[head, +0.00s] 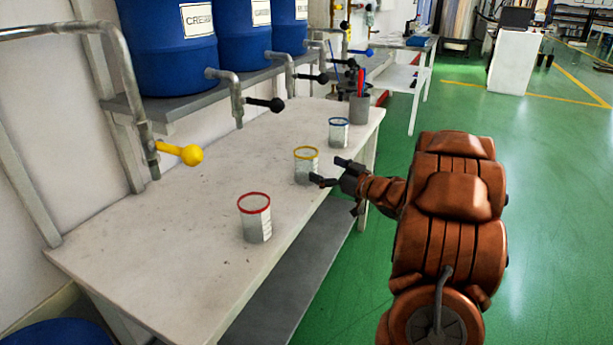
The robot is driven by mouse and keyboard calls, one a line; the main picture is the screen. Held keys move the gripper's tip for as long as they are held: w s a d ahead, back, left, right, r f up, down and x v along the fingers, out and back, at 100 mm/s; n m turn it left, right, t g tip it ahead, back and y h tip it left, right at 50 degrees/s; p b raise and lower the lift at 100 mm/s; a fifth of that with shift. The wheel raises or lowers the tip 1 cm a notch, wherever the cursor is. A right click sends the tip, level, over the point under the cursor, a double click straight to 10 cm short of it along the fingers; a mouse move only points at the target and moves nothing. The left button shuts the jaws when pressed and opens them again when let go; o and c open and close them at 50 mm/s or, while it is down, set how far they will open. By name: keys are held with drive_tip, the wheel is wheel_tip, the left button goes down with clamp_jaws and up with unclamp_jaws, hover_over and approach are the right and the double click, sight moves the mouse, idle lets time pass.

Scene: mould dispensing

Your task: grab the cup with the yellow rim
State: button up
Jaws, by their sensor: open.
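The cup with the yellow rim (305,167) stands upright on the white table (178,233), near its right edge. It is clear and looks empty. My gripper (328,171) is open just to the right of the cup, with its fingers pointing left towards it. One fingertip is close to the cup's right side; I cannot tell whether it touches. Nothing is between the fingers that I can make out.
A red-rimmed cup (256,220) stands nearer, a blue-rimmed cup (339,133) farther back. A grey holder (359,109) stands behind that. Blue barrels (168,50) sit on a shelf at the left, with taps over the table, one with a yellow knob (190,155). Green floor lies right.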

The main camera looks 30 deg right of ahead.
sight(306, 160)
drive_tip(key=shift+w+a+f, duration=0.1)
drive_tip(key=shift+w+f, duration=0.05)
drive_tip(key=shift+w+a, duration=0.25)
drive_tip(key=shift+w, duration=0.45)
drive_tip(key=shift+d+b+x, duration=0.15)
drive_tip(key=shift+b+x, duration=0.1)
drive_tip(key=shift+x, duration=1.2)
drive_tip(key=shift+d+b+x, duration=0.15)
drive_tip(key=shift+b+x, duration=0.1)
drive_tip(key=shift+x, duration=1.15)
drive_tip(key=shift+w, duration=0.1)
drive_tip(key=shift+c, duration=0.4)
drive_tip(key=c, duration=1)
